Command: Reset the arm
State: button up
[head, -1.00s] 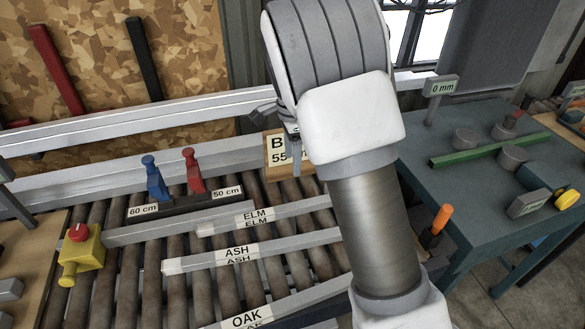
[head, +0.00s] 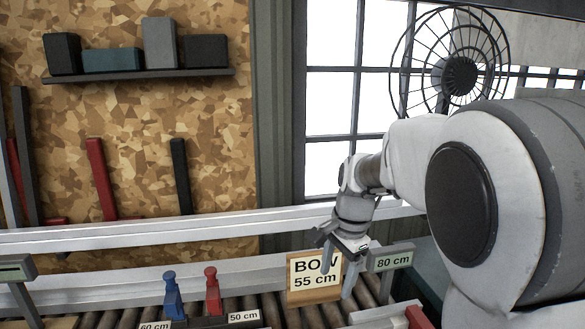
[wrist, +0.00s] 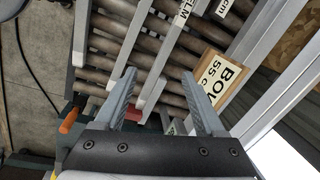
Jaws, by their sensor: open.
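My gripper (head: 337,276) is at the end of my bent arm, right of centre in the head view. Its two fingers point down, apart and empty, in front of the wooden sign reading 55 cm (head: 313,283); one finger covers the end of the sign's upper word. In the wrist view my gripper (wrist: 158,76) shows spread grey fingers with nothing between them. The roller conveyor (wrist: 165,50) lies beyond the fingertips there, and the same sign (wrist: 216,80) is to their right.
An 80 cm tag (head: 390,258) stands just right of my gripper. A blue stop (head: 172,295) and a red stop (head: 212,290) stand on the conveyor at left. A pale rail (head: 130,237) runs behind. An orange handle (wrist: 69,120) is left of the gripper in the wrist view.

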jog(key=s+d+r+n+t, duration=0.2)
jog(key=s+n, duration=0.4)
jog(key=s, duration=0.5)
jog(key=s+d+r+n+t+h, duration=0.1)
jog(key=s+d+r+n+t, duration=0.1)
jog(key=s, duration=0.9)
notch_tip(320, 180, up, 2)
jog(key=d+n, duration=0.1)
jog(key=n, duration=0.2)
jog(key=shift+r+n, duration=0.15)
jog(key=shift+n, duration=0.25)
